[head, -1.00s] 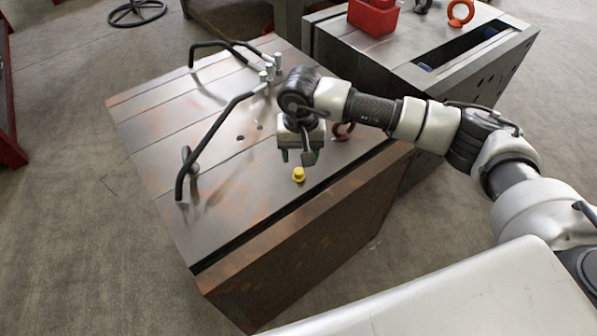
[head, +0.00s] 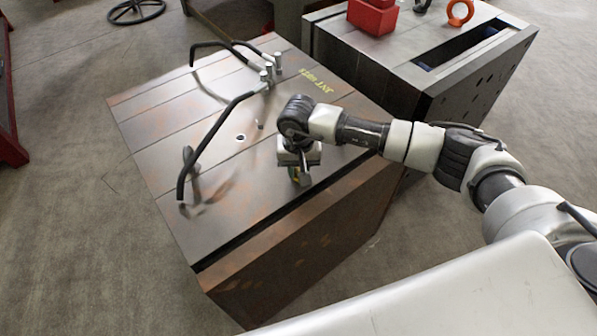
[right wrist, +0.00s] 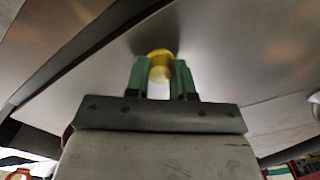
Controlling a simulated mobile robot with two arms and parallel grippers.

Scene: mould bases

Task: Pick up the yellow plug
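The yellow plug (right wrist: 160,66) shows in the right wrist view between the two green fingertips of my right gripper (right wrist: 160,75). The fingers are drawn in close and meet its sides. In the head view my right gripper (head: 299,176) points down at the top of the near mould base (head: 225,190), close to its front edge. The plug is mostly hidden there by the gripper. Whether the plug still touches the steel cannot be told. My left gripper is not in view.
Bent black bars (head: 215,130) rise from the mould base left of my gripper, with metal pins (head: 268,72) behind. A second mould base (head: 390,60) stands at the back right, bearing a red block (head: 372,17) and an orange eyebolt (head: 460,12).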

